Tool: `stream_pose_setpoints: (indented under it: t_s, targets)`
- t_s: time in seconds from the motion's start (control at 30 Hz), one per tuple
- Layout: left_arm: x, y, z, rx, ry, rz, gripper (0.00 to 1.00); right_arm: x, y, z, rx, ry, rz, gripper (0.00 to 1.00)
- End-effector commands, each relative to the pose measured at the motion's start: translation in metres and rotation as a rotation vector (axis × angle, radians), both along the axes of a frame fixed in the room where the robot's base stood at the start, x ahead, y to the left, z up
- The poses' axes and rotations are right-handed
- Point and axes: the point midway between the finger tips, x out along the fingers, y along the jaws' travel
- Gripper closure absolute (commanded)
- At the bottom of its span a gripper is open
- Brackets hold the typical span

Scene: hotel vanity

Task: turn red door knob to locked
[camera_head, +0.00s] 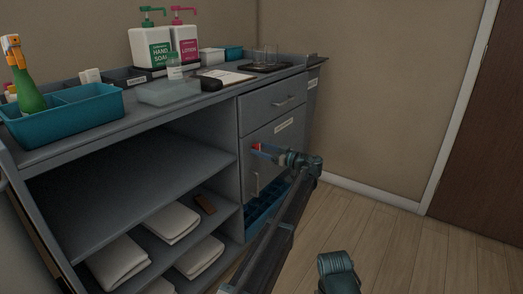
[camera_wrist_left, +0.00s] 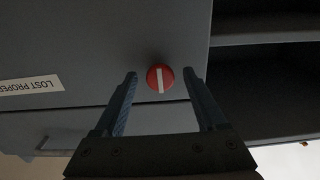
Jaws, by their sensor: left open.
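The red knob (camera_head: 257,147) is on the grey cabinet door (camera_head: 285,155) below the drawer. In the left wrist view the knob (camera_wrist_left: 160,78) is round, with one white bar running nearly upright in the picture. My left gripper (camera_head: 264,151) is open and faces the door at the knob. Its two fingertips stand on either side of the knob, with a gap showing on both sides. No contact shows. My right gripper is not in view.
A "LOST PROPERTY" label (camera_wrist_left: 30,91) is on the door. Open shelves with folded towels (camera_head: 172,223) are to the left. The wooden floor (camera_head: 400,250) at right is clear.

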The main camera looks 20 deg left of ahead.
Motion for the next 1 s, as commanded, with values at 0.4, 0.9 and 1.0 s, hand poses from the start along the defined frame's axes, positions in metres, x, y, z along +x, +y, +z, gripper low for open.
stream_pose_setpoints:
  t_s: [0.4,0.9,1.0]
  targets:
    - [0.0016,0.0046,0.0000,0.000,0.000,0.000,0.32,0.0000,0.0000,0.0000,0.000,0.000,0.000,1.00]
    - [0.0014,0.0044,0.0000,0.000,0.001,0.000,1.00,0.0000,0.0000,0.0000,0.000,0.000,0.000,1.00]
    - [0.0014,0.0044,0.0000,0.003,0.008,0.000,1.00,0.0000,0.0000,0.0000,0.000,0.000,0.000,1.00]
